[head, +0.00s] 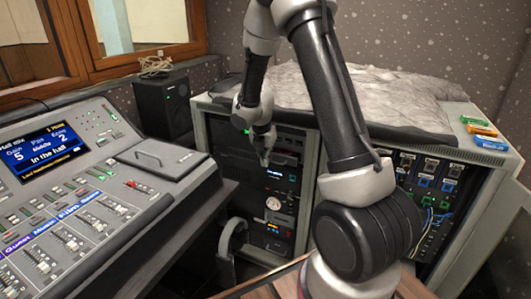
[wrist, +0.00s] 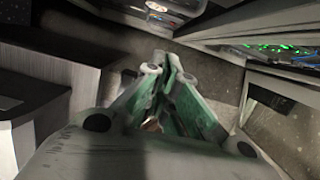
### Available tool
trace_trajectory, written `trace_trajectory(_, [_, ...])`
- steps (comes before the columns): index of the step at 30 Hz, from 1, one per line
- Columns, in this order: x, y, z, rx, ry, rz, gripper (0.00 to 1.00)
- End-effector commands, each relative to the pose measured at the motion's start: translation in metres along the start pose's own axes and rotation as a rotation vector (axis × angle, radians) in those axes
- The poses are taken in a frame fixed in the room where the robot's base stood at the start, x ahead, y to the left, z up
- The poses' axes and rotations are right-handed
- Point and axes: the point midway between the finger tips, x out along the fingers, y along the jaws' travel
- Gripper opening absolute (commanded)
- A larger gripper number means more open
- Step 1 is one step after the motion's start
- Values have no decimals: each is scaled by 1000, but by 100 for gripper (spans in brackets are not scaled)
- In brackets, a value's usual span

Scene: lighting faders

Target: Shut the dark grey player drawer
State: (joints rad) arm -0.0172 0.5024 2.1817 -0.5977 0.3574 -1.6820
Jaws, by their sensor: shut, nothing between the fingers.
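My gripper (head: 264,158) is in front of the dark equipment rack, beside the unit with a small blue display (head: 275,173). In the wrist view, my gripper (wrist: 168,62) has its greenish fingers together and holds nothing. The dark grey player drawer cannot be clearly picked out from the dark rack fronts in either view. I cannot tell how far it stands out or whether my fingers touch it. My gripper and arm hide part of the rack.
The mixing desk (head: 85,190) with a lit screen fills the left. A black speaker (head: 164,104) stands behind it. A patch bay with cables (head: 432,190) is at the right.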

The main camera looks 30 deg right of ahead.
Motion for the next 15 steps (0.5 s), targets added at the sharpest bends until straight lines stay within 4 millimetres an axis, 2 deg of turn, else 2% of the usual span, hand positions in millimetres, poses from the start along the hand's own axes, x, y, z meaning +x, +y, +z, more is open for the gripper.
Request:
trace_trajectory(1, [-10, 1, 0, 1, -1, 4, 0])
trace_trajectory(5, [-25, 0, 0, 1, -1, 2, 0])
trace_trajectory(8, [-27, 4, -3, 12, 7, 15, 18])
trace_trajectory(10, [-19, 18, -12, 57, 28, 65, 30])
trace_trajectory(11, [-13, 27, -18, 91, 41, 98, 30])
trace_trajectory(15, [24, 89, -44, 380, 81, 344, 30])
